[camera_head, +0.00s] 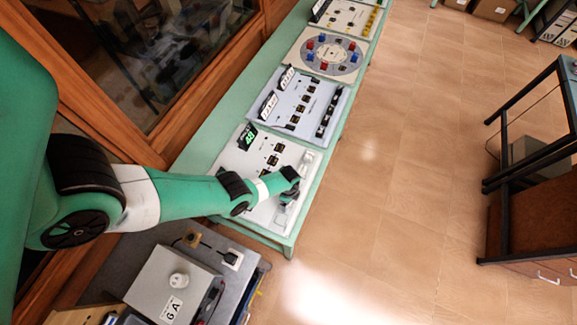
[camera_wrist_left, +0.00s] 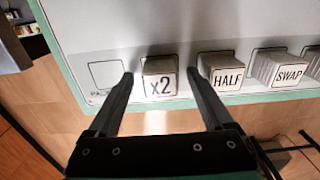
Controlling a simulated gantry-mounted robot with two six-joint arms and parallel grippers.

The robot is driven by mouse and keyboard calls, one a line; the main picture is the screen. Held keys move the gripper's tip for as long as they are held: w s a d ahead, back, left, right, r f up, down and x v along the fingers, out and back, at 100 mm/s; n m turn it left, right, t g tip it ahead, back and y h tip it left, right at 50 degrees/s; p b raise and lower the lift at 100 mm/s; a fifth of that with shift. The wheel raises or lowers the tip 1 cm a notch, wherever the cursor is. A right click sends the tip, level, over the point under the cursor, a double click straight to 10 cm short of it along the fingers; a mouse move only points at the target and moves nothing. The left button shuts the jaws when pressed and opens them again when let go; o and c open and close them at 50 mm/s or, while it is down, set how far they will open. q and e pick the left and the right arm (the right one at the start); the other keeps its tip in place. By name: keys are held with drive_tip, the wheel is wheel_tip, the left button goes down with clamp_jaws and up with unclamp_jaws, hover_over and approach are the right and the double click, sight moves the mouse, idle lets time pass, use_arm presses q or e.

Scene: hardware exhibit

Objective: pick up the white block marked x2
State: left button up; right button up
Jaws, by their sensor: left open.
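The white block marked x2 (camera_wrist_left: 159,80) stands on the pale panel (camera_wrist_left: 120,28) near its edge in the left wrist view. My left gripper (camera_wrist_left: 161,73) is open, with one finger on each side of the x2 block and a gap showing on both sides. In the head view my left gripper (camera_head: 291,188) is over the right edge of the nearest panel (camera_head: 232,158). The x2 block cannot be made out there. My right gripper is not in view.
A white HALF block (camera_wrist_left: 222,71) stands close right of the gripper's right finger, then a SWAP block (camera_wrist_left: 278,68) and a partly cut-off one. A marked square (camera_wrist_left: 105,75) on the left is empty. More panels line the green table; tiled floor (camera_head: 400,150) is open beside it.

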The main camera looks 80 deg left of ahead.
use_arm(q)
clamp_jaws()
idle(0.4)
drive_tip(key=shift+r+p, duration=0.15)
drive_tip(key=shift+p, duration=0.2)
